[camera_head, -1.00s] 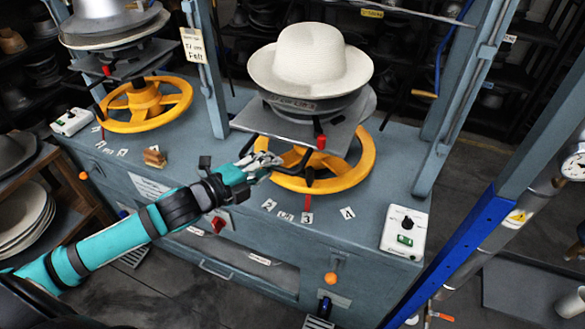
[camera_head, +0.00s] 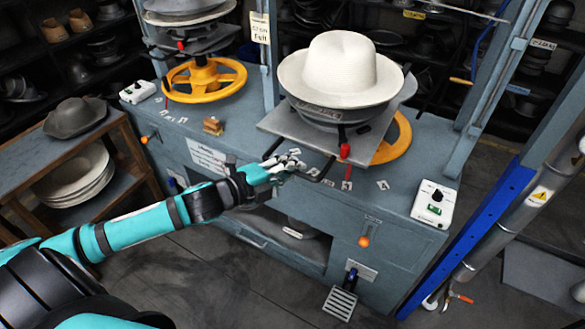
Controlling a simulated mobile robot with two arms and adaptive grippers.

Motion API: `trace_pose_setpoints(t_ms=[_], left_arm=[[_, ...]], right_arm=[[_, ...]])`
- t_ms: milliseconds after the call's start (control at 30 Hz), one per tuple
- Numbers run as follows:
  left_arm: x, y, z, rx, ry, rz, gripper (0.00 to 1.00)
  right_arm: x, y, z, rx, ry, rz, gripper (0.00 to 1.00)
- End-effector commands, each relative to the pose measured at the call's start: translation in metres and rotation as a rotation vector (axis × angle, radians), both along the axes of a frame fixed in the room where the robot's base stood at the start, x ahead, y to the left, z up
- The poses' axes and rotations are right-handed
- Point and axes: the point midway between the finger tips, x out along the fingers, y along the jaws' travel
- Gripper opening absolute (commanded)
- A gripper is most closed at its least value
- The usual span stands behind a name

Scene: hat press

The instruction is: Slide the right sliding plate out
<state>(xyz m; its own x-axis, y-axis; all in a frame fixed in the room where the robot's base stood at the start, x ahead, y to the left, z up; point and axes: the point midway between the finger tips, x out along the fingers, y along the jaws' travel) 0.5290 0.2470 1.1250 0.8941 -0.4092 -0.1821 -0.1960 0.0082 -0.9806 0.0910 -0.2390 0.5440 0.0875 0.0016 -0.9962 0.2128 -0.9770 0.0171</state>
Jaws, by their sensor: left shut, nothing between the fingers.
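The right sliding plate (camera_head: 290,124) is a flat grey plate under a grey hat mold (camera_head: 335,112) with a white hat (camera_head: 340,68) on top. It juts forward over the front of the bench and covers much of the right yellow wheel (camera_head: 396,138) behind it. Black bent handles (camera_head: 325,172) hang at its front edge, and a red knob (camera_head: 345,151) sits near its front corner. My left gripper (camera_head: 298,166) is shut and empty at the plate's front edge, between the handles; I cannot tell whether it touches one. My right gripper is not in view.
The blue-grey bench (camera_head: 400,190) carries a white control box (camera_head: 434,204) at right and a small wooden block (camera_head: 212,126). A left press with a yellow wheel (camera_head: 204,78) stands behind. A wooden shelf (camera_head: 60,160) holds hats at left. Blue-grey posts flank the right press.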

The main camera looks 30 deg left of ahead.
Motion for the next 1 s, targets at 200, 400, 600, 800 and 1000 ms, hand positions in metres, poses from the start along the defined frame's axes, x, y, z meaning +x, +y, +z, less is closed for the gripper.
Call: trace_pose_setpoints(t_ms=[200,400,600,800,1000], left_arm=[[-0.005,-0.003,-0.007,0.002,0.015,-0.008,0.0],[-0.005,-0.004,-0.008,0.001,0.016,-0.009,0.05],[-0.004,-0.003,-0.007,0.0,0.014,-0.008,0.32],[-0.003,-0.002,-0.005,0.0,0.009,-0.006,0.36],[-0.006,0.0,-0.004,-0.001,0.009,-0.005,0.36]], right_arm=[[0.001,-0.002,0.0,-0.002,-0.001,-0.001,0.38],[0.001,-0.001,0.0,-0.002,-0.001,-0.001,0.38],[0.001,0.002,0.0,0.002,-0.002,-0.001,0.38],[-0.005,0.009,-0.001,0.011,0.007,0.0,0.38],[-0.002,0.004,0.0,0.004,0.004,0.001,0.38]])
